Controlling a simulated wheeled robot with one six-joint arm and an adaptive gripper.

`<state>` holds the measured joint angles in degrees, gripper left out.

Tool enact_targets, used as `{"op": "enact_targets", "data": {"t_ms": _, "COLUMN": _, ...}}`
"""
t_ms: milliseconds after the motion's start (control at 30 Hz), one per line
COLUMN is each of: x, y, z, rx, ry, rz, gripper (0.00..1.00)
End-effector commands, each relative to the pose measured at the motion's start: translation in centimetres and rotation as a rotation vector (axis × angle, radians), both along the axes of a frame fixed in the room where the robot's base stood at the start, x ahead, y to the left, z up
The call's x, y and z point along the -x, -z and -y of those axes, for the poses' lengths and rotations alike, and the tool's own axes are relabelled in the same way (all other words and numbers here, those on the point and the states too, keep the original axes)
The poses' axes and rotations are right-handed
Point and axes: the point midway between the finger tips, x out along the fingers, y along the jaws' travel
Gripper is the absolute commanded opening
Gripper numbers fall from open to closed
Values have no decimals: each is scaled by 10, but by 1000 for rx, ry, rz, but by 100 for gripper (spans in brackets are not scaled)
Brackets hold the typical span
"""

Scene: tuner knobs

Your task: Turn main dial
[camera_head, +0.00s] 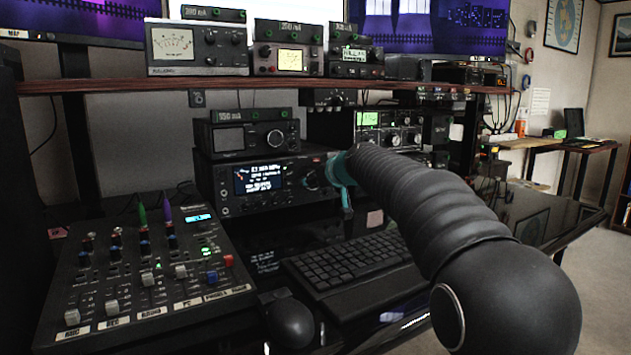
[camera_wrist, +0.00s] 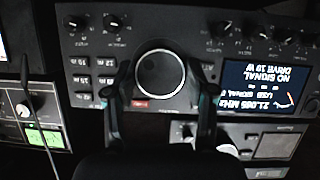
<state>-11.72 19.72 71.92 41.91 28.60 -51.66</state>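The main dial (camera_wrist: 160,74) is a large round dark knob with a bright rim on the front of a black radio (camera_wrist: 205,42), which appears upside down in the wrist view. In the head view, the radio (camera_head: 222,188) stands below the shelf with its screen lit, and my arm and gripper hide the dial. My gripper (camera_wrist: 163,78) is open, with one finger on each side of the dial. A narrow gap seems to show beside each finger; I cannot tell whether either touches. In the head view, my teal gripper (camera_head: 340,178) is at the radio's right end.
A mixer (camera_head: 150,265) with several sliders is at the left front. A smaller radio (camera_head: 250,136) sits on top of the main one. The wooden shelf (camera_head: 130,84) runs above.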

Motion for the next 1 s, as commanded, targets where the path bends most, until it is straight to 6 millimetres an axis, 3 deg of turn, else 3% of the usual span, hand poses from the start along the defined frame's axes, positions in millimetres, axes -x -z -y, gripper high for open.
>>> {"op": "enact_targets", "data": {"t_ms": 367, "x": 0, "y": 2, "z": 0, "rx": -47, "ry": 0, "rz": -32, "gripper": 21}}
{"op": "enact_targets", "data": {"t_ms": 1000, "x": -2, "y": 3, "z": 2, "rx": -430, "ry": -1, "rz": -292, "gripper": 21}}
